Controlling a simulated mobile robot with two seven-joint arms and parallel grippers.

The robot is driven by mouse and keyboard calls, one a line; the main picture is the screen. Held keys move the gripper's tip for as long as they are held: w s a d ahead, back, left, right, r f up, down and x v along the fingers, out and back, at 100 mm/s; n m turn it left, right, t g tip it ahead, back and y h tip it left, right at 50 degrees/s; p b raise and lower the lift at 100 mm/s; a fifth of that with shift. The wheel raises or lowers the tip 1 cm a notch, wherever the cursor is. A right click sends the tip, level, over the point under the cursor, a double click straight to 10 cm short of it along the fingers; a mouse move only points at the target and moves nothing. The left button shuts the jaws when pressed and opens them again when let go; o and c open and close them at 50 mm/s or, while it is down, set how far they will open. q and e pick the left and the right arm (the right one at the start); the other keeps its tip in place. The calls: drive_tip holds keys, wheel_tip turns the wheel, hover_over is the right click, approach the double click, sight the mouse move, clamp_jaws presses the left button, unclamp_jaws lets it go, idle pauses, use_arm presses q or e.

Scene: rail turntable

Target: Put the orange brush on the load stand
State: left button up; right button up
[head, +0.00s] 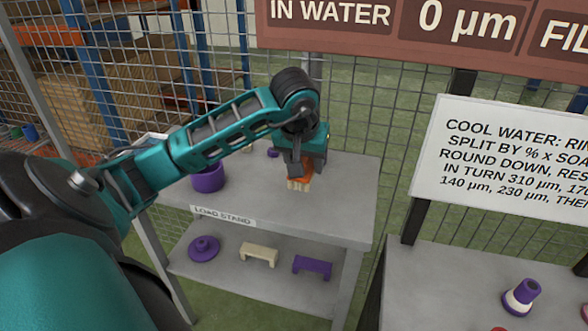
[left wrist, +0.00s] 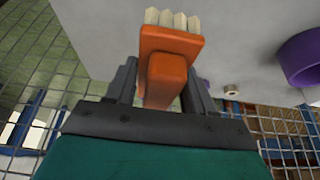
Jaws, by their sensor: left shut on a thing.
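The orange brush (head: 300,180) has an orange back and handle and pale bristles. My left gripper (head: 297,168) is shut on its handle, with the bristles pointing down at the top of the load stand (head: 340,215). In the left wrist view the orange brush (left wrist: 168,60) sits between the two dark fingers of my left gripper (left wrist: 160,85), bristles away from the palm. The bristles are at or just above the stand's grey top; I cannot tell whether they touch. My right gripper is not in view.
A purple pot (head: 208,178) stands left on the top. The lower shelf holds a purple lidded disc (head: 204,249), a cream bracket (head: 259,255) and a purple bracket (head: 312,266). A mesh fence stands behind. Another table (head: 440,285) at right holds a purple-and-white part (head: 522,297).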

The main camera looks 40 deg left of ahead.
sight(304, 197)
use_arm(q)
wheel_tip(304, 197, down, 3)
wheel_tip(304, 197, down, 3)
drive_tip(key=shift+f+b, duration=0.1)
drive_tip(key=shift+b, duration=0.25)
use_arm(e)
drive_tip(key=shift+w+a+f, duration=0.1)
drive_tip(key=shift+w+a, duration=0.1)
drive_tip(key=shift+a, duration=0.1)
use_arm(q)
drive_tip(key=shift+f, duration=0.15)
drive_tip(key=o, duration=0.9)
drive_tip(key=shift+o, duration=0.2)
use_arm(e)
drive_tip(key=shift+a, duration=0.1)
